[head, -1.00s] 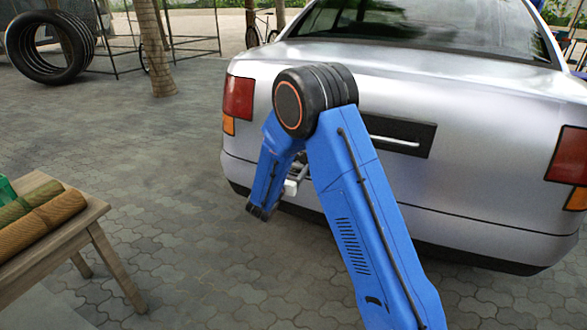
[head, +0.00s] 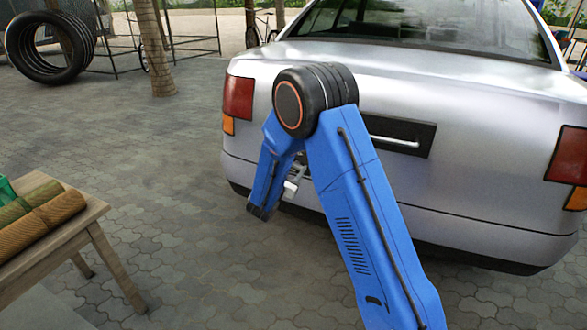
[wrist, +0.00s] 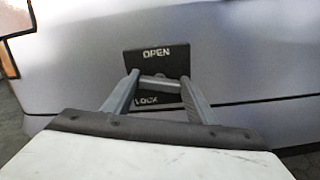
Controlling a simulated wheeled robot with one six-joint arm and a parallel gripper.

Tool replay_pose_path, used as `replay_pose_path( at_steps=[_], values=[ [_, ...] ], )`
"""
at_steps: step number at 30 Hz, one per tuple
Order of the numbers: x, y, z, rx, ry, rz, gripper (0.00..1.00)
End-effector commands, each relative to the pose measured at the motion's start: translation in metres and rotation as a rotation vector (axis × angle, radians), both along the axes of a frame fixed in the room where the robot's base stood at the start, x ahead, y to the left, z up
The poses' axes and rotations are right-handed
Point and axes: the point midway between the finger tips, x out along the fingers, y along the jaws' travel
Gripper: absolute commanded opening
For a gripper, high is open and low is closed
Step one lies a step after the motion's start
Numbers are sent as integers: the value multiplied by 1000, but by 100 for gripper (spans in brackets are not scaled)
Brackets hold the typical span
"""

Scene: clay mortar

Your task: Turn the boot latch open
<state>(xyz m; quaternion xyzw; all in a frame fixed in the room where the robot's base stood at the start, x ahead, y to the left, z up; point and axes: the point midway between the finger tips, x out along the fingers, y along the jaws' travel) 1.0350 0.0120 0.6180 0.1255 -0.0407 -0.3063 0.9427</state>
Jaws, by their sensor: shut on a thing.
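The silver car's boot (head: 460,110) fills the right of the head view. In the wrist view a black latch plate (wrist: 165,62) on the car's rear reads OPEN at its top and LOCK at its lower left. A grey latch handle (wrist: 160,83) lies across the plate between these words, roughly level. My gripper (wrist: 159,79) is shut on this handle, one finger on either side. In the head view my gripper (head: 293,178) is low at the car's rear, partly hidden by my blue arm, and the latch is too small to make out.
A black panel with a silver bar (head: 397,142) is on the boot, partly behind my arm. A wooden table (head: 88,222) with rolled cloths (head: 45,212) stands at the left. Tyres (head: 50,47) are farther back. Paving between table and car is clear.

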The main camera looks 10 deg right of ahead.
Motion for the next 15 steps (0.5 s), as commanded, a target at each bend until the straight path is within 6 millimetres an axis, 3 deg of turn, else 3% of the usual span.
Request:
replay_pose_path(
  at_steps=[15],
  values=[
    [-2, -2, -2, 396, -287, 0, 29]
  ],
)
